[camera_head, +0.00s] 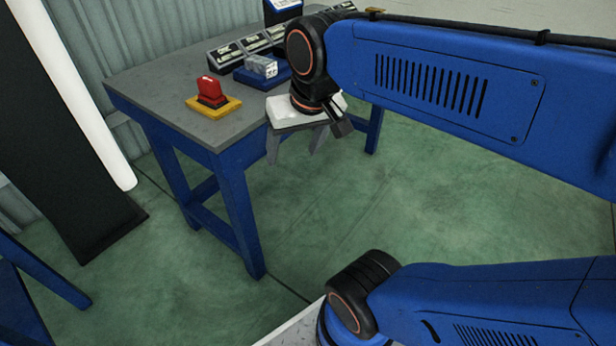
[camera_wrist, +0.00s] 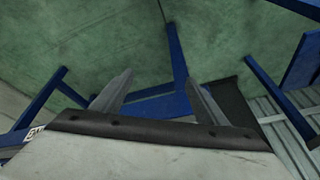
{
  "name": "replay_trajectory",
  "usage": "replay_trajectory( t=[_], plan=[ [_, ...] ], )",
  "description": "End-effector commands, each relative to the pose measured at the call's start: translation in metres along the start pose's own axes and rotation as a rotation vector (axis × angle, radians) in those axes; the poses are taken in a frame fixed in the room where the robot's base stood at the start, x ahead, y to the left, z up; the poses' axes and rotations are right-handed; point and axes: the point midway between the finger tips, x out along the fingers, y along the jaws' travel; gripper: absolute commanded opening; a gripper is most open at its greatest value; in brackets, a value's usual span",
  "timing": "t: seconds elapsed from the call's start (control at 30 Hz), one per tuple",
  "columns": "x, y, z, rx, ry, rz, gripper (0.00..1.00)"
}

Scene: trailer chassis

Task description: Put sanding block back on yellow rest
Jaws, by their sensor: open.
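A red block (camera_head: 211,91) with a dark lower part sits on a yellow rest (camera_head: 214,107) near the front edge of the grey-topped table; it looks like the sanding block, though I cannot be sure. My gripper (camera_head: 296,148) is open and empty, pointing down beside the table's right front edge, right of the yellow rest and apart from it. In the wrist view my gripper (camera_wrist: 159,80) shows both fingers spread with nothing between them; neither the red block nor the yellow rest can be made out there.
A grey-white block (camera_head: 262,66) sits on a blue rest (camera_head: 258,79) behind the red block. Several dark bins (camera_head: 226,56) line the table's (camera_head: 160,86) back. Blue table legs stand below the top. The green floor (camera_head: 440,200) to the right is clear. A black panel (camera_head: 60,160) stands left.

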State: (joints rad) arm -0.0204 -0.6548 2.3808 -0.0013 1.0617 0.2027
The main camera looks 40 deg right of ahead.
Motion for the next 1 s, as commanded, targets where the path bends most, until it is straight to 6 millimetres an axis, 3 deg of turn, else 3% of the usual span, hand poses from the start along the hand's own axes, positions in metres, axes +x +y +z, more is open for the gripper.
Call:
replay_trajectory(
  t=[0.1, 0.3, 1.0],
  plan=[
    [0.017, 0.009, 0.031, -0.093, 0.032, -0.001, 0.67],
    [0.033, 0.015, 0.055, -0.178, 0.059, 0.0, 0.67],
    [0.035, 0.015, 0.057, -0.187, 0.061, 0.001, 0.67]
  ],
)
